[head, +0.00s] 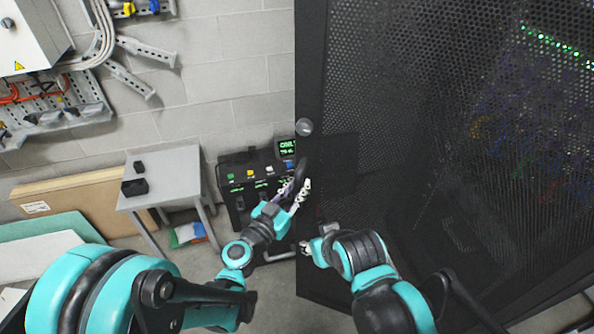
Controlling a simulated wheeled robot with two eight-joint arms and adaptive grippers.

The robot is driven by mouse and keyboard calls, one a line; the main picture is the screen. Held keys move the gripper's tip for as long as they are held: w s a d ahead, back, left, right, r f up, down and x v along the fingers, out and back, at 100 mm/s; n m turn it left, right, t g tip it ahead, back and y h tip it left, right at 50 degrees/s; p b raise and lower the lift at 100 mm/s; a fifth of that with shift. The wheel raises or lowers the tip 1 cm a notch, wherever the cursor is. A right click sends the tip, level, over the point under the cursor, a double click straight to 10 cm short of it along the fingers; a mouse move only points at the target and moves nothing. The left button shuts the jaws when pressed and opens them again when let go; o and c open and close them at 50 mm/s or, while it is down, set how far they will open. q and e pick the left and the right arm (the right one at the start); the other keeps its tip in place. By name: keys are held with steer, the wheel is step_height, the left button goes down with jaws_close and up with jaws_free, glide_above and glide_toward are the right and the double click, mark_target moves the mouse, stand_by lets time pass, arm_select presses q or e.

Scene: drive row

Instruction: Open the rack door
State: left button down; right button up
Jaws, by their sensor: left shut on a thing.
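The rack door (345,90) is a tall black perforated panel that fills the right of the head view. A round silver lock (304,127) sits near its left edge, with a dark handle (300,168) below it. My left gripper (298,184) is at this handle, its pale fingers shut around it. My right gripper (305,247) is lower, close to the door's left edge. Its fingers are small and partly hidden by its own wrist, so I cannot tell whether they are open. I cannot tell from this view whether the door stands ajar.
A black unit with a green display (287,147) stands behind my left gripper. A small grey table (175,170) with black blocks stands left of it. Cardboard (85,200) and a teal panel (45,228) lean at the wall. Green and blue lights show through the mesh.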

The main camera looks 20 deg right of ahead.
arm_select(q)
steer(key=shift+s+d+v, duration=0.1)
steer(key=shift+s+v, duration=0.05)
steer(key=shift+v, duration=0.6)
steer(key=shift+s+d+v, duration=0.1)
steer(key=shift+v, duration=0.6)
steer(key=c, duration=1.4)
jaws_free()
steer(key=shift+o, duration=0.2)
step_height(320, 180, up, 10)
